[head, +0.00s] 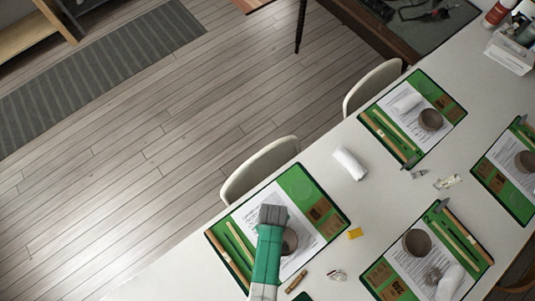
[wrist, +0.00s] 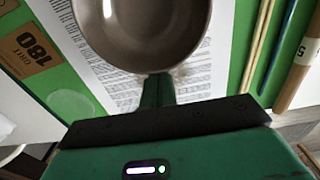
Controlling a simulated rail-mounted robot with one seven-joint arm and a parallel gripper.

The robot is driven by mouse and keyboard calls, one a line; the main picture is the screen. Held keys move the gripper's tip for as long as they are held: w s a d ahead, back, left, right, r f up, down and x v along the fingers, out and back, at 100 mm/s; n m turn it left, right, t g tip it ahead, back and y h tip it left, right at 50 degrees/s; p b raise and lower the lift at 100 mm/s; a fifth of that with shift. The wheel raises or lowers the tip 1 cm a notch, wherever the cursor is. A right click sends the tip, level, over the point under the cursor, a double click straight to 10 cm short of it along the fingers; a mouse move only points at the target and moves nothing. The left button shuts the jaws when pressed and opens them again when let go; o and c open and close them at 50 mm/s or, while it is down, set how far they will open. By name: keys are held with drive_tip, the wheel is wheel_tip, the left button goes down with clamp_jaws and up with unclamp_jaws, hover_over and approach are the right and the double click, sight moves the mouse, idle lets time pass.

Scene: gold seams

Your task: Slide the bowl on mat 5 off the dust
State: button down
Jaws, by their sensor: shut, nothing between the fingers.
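A grey-brown bowl (wrist: 145,35) sits on printed paper on a green mat (wrist: 225,75); a tag reading 5 (wrist: 305,52) shows at the right of the wrist view. In the head view my arm partly hides the bowl (head: 290,241). A faint brownish dust smear (wrist: 183,73) shows on the paper beside the bowl's near rim; anything under the bowl is hidden. My gripper (wrist: 158,88) is shut and empty, its fingertips right at the bowl's near side. I cannot tell whether they touch it.
Pale sticks (wrist: 258,45) and a brown roll lie along the mat's right side in the wrist view. A brown card marked 180 (wrist: 30,50) lies at left. Other mats with bowls, a white roll (head: 349,164) and a yellow piece (head: 355,233) share the white table.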

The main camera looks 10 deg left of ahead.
drive_tip(key=shift+s+d, duration=0.1)
drive_tip(key=shift+d, duration=0.05)
drive_tip(key=s+d+p, duration=0.2)
drive_tip(key=s+d, duration=0.2)
drive_tip(key=shift+r+p, duration=0.15)
drive_tip(key=shift+p, duration=0.15)
drive_tip(key=shift+s+d, duration=0.3)
drive_tip(key=shift+d, duration=0.1)
drive_tip(key=shift+w, duration=0.1)
drive_tip(key=shift+w+a+f+b, duration=0.15)
drive_tip(key=shift+w+a+b, duration=0.05)
drive_tip(key=shift+w+a, duration=0.4)
drive_tip(key=shift+w+a+f+b, duration=0.15)
drive_tip(key=shift+w+a+b, duration=0.05)
drive_tip(key=shift+w+a, duration=0.3)
drive_tip(key=shift+w+a+r+p, duration=0.2)
drive_tip(key=shift+a+r, duration=0.05)
drive_tip(key=shift+r, duration=0.3)
drive_tip(key=shift+w+a+r+p, duration=0.2)
drive_tip(key=shift+r, duration=0.3)
wheel_tip(320, 180, up, 8)
drive_tip(key=p, duration=0.1)
drive_tip(key=shift+s, duration=0.2)
